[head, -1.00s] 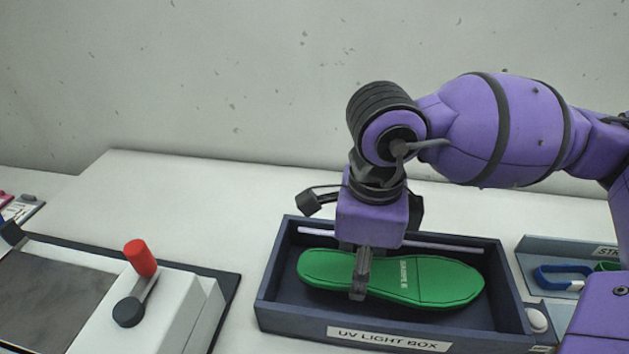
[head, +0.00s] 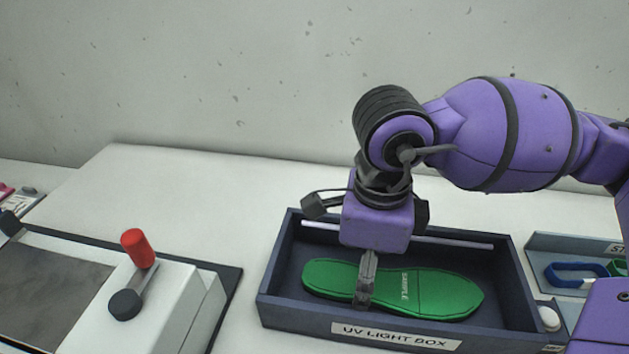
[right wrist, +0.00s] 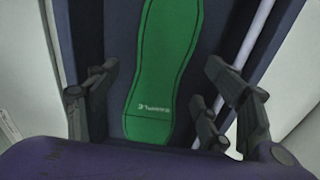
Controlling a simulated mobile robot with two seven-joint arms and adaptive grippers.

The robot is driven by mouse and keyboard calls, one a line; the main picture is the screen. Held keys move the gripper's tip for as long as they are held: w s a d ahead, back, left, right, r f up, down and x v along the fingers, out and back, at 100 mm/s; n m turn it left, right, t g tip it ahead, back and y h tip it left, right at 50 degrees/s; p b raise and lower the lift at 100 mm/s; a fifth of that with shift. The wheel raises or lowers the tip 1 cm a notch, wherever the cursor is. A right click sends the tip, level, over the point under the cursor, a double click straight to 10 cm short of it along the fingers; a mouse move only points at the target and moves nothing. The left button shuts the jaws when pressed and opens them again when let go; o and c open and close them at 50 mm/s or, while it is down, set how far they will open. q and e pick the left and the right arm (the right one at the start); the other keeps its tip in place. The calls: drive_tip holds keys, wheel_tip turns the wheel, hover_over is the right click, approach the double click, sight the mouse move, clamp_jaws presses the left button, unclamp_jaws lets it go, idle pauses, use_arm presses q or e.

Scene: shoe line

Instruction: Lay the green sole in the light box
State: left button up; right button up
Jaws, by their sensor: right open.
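The green sole (head: 430,290) lies flat inside the dark UV light box (head: 285,312), along the box's length. It also shows in the right wrist view (right wrist: 165,60), running away from the gripper. My right gripper (head: 366,290) points down over the sole's left half. In the right wrist view its fingers (right wrist: 165,105) are spread on either side of the sole, with gaps between them and its edges. How high the fingertips stand above the box floor is hard to tell. My left gripper is not in view.
A pale tube (head: 450,241) runs along the box's back wall. A white button (head: 549,319) sits at its right end. A tray with a blue strap (head: 575,274) stands further right. A white machine with a red-handled lever (head: 138,248) stands left. The table behind is clear.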

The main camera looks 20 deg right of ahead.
wheel_tip(320, 180, up, 12)
idle(0.6)
drive_tip(key=shift+f, duration=0.1)
idle(0.4)
